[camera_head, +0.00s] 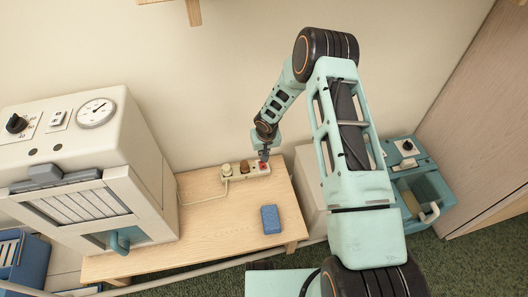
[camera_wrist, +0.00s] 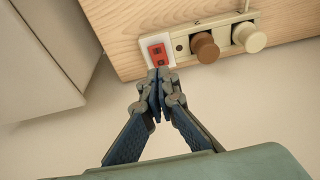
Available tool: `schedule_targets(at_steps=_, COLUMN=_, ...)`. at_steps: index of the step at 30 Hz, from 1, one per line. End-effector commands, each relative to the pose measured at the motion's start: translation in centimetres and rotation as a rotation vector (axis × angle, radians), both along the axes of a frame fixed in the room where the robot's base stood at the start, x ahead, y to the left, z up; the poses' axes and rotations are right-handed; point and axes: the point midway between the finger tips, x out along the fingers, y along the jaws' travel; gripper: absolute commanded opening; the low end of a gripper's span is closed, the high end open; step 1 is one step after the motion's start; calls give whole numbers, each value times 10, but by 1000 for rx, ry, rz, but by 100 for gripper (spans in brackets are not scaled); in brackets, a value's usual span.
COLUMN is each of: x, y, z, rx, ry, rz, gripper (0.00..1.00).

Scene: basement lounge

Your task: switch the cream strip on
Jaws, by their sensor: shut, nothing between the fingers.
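The cream strip (camera_head: 251,173) lies on the small wooden table near the wall. It carries a red rocker switch (camera_wrist: 158,54) at one end, a brown plug (camera_wrist: 205,47) and a cream plug (camera_wrist: 248,37). A cord runs from it toward the left in the head view. My gripper (camera_wrist: 158,80) is shut and empty, its fingertips right beside the red switch in the wrist view. I cannot tell whether the tips touch the switch or which way the rocker is tipped. In the head view my gripper (camera_head: 264,156) is over the strip's right end.
A blue block (camera_head: 270,219) lies on the wooden table (camera_head: 210,235). A large white machine with a dial (camera_head: 97,112) stands on the left. A teal unit with a knob (camera_head: 425,180) stands at the right. Bare tabletop lies in front of the strip.

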Motion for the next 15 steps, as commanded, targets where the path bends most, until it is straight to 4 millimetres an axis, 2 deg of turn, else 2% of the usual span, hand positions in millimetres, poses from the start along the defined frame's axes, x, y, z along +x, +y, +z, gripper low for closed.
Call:
schedule_targets(at_steps=1, x=1, y=0, z=-13, rx=1, ry=2, rz=0, gripper=0)
schedule_targets(at_steps=7, x=6, y=1, z=-47, rx=0, ry=1, rz=0, gripper=0)
schedule_targets(at_steps=12, x=4, y=1, z=-66, rx=-1, ry=0, rz=-1, gripper=0)
schedule_targets(at_steps=15, x=3, y=1, z=-71, rx=0, ry=-1, rz=0, gripper=0)
